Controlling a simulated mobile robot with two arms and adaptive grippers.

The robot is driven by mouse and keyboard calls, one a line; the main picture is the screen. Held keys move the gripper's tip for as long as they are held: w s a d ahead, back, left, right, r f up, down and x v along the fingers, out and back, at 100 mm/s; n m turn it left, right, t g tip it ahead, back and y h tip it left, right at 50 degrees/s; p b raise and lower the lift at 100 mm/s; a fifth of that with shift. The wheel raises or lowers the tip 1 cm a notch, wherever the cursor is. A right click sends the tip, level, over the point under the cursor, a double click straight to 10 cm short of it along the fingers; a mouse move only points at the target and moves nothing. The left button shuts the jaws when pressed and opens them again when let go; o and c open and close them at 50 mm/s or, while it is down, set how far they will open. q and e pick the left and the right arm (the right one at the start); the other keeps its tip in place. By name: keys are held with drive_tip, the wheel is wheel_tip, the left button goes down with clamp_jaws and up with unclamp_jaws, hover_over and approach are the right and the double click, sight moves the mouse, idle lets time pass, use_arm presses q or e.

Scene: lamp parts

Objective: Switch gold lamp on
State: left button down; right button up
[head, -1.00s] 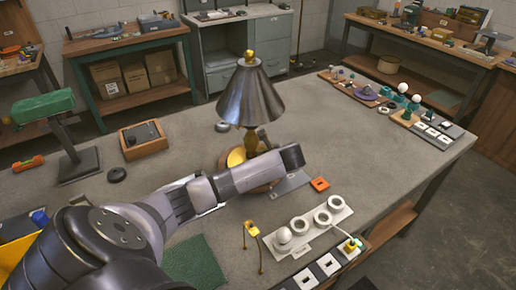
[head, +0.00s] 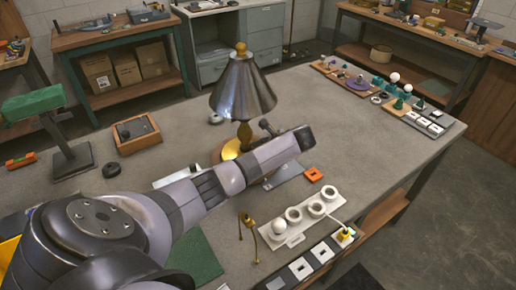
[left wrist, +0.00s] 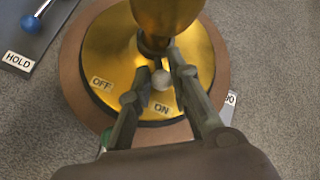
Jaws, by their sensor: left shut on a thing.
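The gold lamp (head: 243,92) stands upright on the table, with a shiny dark metal shade, gold stem and gold round base on a brown wooden rim. In the left wrist view its gold base (left wrist: 105,60) carries an OFF label on the left and an ON label at the lower middle. A small pale round switch knob (left wrist: 161,80) sits near the stem, just above the ON label. My left gripper (left wrist: 160,76) is shut on this knob, one finger on each side. In the head view my left forearm hides part of the base, and the fingers cannot be made out.
An orange block (head: 313,174) and a white holder with round sockets (head: 297,240) lie right of the lamp. The table behind the lamp is mostly clear.

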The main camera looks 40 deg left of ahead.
use_arm(q)
drive_tip(key=c, duration=1.6)
unclamp_jaws()
drive_tip(key=v, duration=1.2)
drive_tip(key=shift+d, duration=0.1)
